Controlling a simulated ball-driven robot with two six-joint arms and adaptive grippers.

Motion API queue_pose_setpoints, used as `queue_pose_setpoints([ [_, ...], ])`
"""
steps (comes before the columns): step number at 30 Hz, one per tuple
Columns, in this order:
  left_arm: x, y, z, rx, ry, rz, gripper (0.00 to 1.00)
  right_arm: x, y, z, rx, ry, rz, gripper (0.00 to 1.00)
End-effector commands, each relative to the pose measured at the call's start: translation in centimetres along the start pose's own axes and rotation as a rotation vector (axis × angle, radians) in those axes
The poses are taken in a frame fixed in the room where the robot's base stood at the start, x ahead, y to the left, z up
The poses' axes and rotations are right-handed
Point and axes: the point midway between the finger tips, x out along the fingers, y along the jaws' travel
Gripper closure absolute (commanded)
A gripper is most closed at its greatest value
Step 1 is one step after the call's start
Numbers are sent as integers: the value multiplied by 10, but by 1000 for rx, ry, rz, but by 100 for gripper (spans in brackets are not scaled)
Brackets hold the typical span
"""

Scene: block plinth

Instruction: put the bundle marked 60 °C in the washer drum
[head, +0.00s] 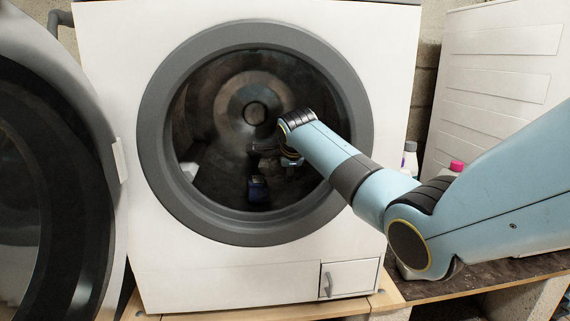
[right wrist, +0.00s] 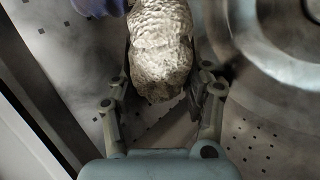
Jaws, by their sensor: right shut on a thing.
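The washer drum (head: 205,125) is open in front of me, and my right arm reaches through its round opening. My right gripper (head: 272,152) is inside the drum, dark and partly hidden by its own wrist. In the right wrist view, the gripper (right wrist: 163,88) is shut on a pale, rough-textured bundle (right wrist: 160,45), with one finger on each side. No 60 °C mark shows on the bundle's visible side. A dark blue item (head: 257,190) is low in the drum below the gripper. My left gripper is not in view.
The washer's round door (head: 85,90) stands open at the left. The grey rim (head: 155,125) surrounds the arm. A pale item (head: 189,171) shows at the drum's lower left. Bottles, one with a pink cap (head: 456,166), stand at right behind my arm.

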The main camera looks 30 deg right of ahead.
Motion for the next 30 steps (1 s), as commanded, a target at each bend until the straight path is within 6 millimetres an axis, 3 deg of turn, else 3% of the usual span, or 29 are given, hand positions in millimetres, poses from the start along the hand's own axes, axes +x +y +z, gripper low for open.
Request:
queue_pose_setpoints([
  [10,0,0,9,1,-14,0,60,1,1,-1,-1,-1,-1,86],
  [11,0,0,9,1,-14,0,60,1,1,-1,-1,-1,-1,48],
  [15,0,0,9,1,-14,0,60,1,1,-1,-1,-1,-1,29],
  [17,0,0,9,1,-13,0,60,1,1,-1,-1,-1,-1,23],
  [22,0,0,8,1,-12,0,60,1,1,0,-1,-1,0,23],
  [27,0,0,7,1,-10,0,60,2,2,0,-1,-1,1,2],
  [30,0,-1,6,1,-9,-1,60,2,2,0,-1,-1,1,0],
])
